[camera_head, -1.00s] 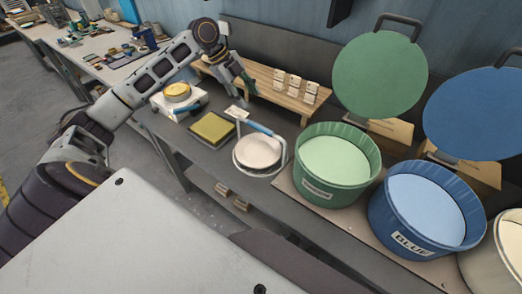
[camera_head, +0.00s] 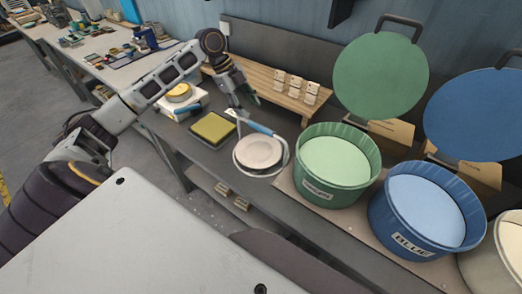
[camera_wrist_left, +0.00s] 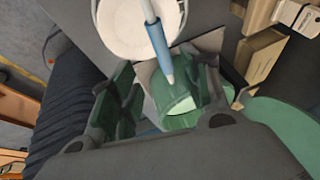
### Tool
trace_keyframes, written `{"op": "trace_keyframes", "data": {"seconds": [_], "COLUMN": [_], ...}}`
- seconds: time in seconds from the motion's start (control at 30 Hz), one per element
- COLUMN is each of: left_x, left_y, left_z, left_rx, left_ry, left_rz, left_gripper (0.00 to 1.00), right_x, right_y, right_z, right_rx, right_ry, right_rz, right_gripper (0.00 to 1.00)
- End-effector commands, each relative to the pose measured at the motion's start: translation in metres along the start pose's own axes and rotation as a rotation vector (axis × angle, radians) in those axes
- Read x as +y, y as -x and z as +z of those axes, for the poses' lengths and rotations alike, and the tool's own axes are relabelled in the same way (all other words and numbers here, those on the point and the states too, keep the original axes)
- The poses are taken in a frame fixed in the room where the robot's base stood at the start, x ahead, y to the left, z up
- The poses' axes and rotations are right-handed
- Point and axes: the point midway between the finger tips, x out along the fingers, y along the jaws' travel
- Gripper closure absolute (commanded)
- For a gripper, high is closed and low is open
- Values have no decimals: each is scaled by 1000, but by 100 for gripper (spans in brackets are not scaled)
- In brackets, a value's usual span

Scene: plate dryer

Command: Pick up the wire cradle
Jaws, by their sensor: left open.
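The wire cradle (camera_head: 287,158) stands on the grey bench, with a pale round plate (camera_head: 258,152) in its ring and a blue handle (camera_head: 260,129) pointing to the back. My left gripper (camera_head: 244,100) is open and empty, just behind and above the handle's end. In the left wrist view the pale plate (camera_wrist_left: 133,28) shows at the top, and the blue handle (camera_wrist_left: 157,38) reaches down toward the gap between my spread green fingers (camera_wrist_left: 160,88). I cannot tell whether they touch it. My right gripper does not show.
The green tub (camera_head: 337,190) stands close right of the cradle, with the blue tub (camera_head: 423,240) beyond it. An olive square pad (camera_head: 212,129) lies to the left. A wooden rack (camera_head: 268,83) with small tagged blocks is behind my gripper.

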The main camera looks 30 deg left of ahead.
Motion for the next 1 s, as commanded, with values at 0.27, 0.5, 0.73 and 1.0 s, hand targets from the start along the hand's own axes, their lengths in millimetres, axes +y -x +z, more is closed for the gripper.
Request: {"op": "trace_keyframes", "data": {"seconds": [0.27,0.5,0.73,1.0], "left_x": [0,-1,0,-1], "left_y": [-37,-58,-60,-64], "left_z": [0,0,0,1], "left_rx": [1,0,0,1], "left_ry": [0,0,-1,0], "left_rz": [0,-1,-1,0], "left_gripper": [53,53,53,53], "right_x": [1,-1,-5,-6], "right_y": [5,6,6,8], "right_z": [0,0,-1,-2], "right_rx": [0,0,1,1], "right_ry": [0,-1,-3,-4], "right_rz": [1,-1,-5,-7], "right_gripper": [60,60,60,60]}}
